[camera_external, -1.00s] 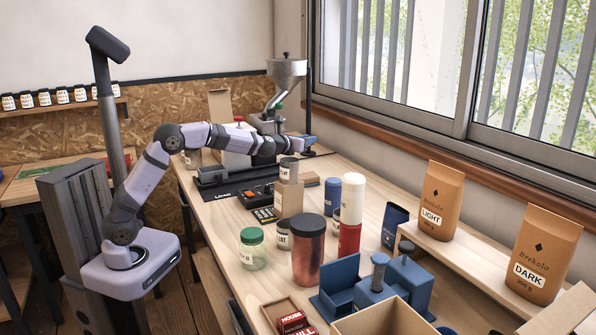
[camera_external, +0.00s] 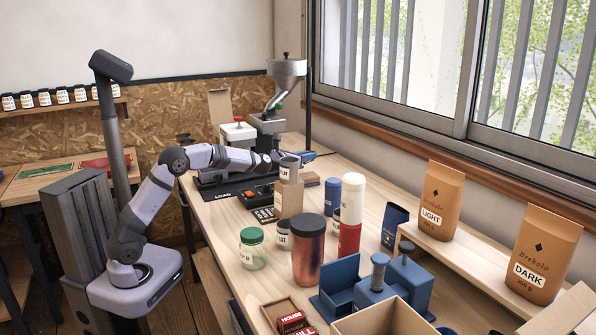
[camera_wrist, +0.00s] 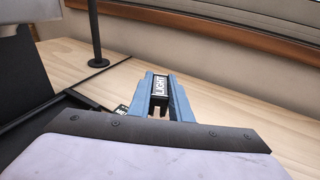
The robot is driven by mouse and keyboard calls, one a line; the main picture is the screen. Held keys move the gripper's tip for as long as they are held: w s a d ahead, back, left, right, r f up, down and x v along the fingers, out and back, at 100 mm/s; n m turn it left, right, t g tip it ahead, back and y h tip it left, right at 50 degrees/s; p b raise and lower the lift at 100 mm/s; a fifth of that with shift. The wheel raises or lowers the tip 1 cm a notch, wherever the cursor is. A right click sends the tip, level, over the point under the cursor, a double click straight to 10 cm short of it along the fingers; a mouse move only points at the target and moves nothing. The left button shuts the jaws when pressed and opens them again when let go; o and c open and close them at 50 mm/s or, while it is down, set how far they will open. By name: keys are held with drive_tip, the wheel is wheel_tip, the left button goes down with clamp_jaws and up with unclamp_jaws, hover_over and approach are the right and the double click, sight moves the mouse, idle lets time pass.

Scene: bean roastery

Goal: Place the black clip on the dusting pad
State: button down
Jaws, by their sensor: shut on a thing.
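My gripper (camera_wrist: 160,92), with blue fingers, is shut on a black piece with a white LIGHT label (camera_wrist: 160,86); by its colour this looks like the black clip. In the wrist view it sits between the fingertips, with the wooden bench behind it. In the external view my gripper (camera_external: 308,156) is over the far part of the bench, just behind a stacked grey cup; the black clip cannot be made out there. I cannot identify the dusting pad for certain in either view.

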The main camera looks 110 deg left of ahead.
sight(307, 175)
drive_tip(key=shift+f+b, duration=0.65)
drive_tip(key=shift+f, duration=1.55)
drive_tip(key=shift+f+b, duration=0.55)
drive_tip(key=shift+b, duration=0.25)
drive_tip(key=c, duration=1.6)
unclamp_jaws()
drive_tip(key=shift+r, duration=0.1)
drive_tip(key=shift+r+p, duration=0.7)
drive_tip(key=shift+p, duration=0.45)
drive_tip(key=b+v, duration=0.1)
drive_tip(key=v, duration=0.3)
drive_tip(key=b+v, duration=0.1)
drive_tip(key=v, duration=0.3)
drive_tip(key=b+v, duration=0.1)
drive_tip(key=v, duration=0.3)
drive_tip(key=shift+s+f, duration=0.1)
drive_tip(key=shift+f, duration=0.2)
